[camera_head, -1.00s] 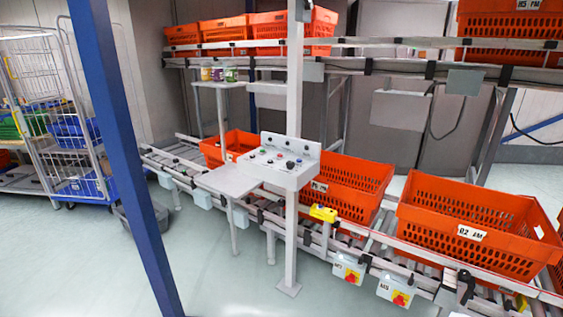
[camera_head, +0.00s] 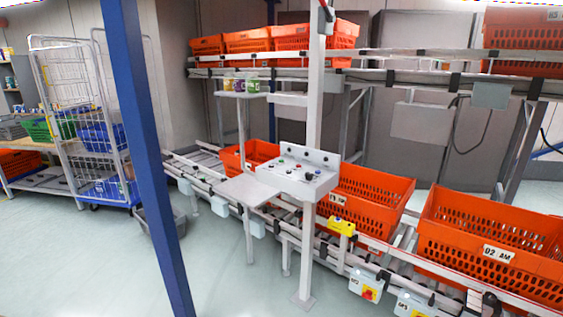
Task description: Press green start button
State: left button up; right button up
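The grey control panel (camera_head: 322,182) stands on a white post near the middle of the head view. Several small buttons and knobs, some red and some dark, sit on its sloped top. They are too small for me to tell surely which one is the green start button. A flat grey shelf (camera_head: 247,191) juts out to the left of the panel. Neither of my grippers is in view.
A blue post (camera_head: 143,140) stands in front at left. Orange totes (camera_head: 490,245) sit on the roller conveyor behind the panel, with more on the upper rack. A wire cage trolley (camera_head: 62,75) stands at far left. The pale floor (camera_head: 225,285) before the panel is clear.

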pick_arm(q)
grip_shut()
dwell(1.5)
